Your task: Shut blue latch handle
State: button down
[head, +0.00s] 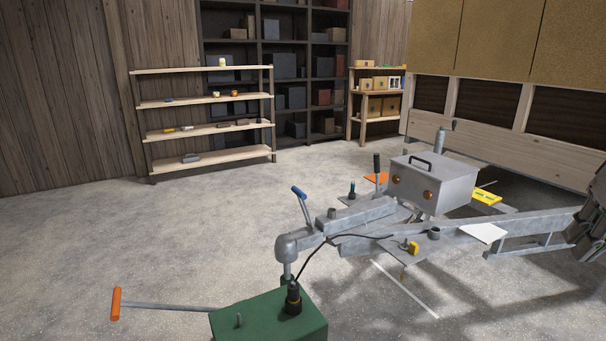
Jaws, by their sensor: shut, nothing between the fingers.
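The blue latch handle (299,192) is a blue grip on a thin grey lever. The lever stands raised above the grey coupling head, tilted with its top toward the left. The coupling head (290,245) sits at the front end of the grey trailer drawbar (345,217), above a green hitch block (268,318). My gripper (585,240) shows partly at the right edge, shut and empty, far to the right of the handle. The edge of the picture cuts off part of it.
A grey box (432,183) with a black handle stands on the drawbar. An orange-gripped lever (116,304) sticks out left from the green block. A black cable (335,237) runs over the coupling. Wooden shelves (207,129) stand at the back; the concrete floor at left is clear.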

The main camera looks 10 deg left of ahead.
aim_at(300, 194)
jog(key=i+l+u, duration=0.2)
jog(key=i, duration=0.3)
jog(key=i+l+u, duration=0.2)
jog(key=i, duration=0.3)
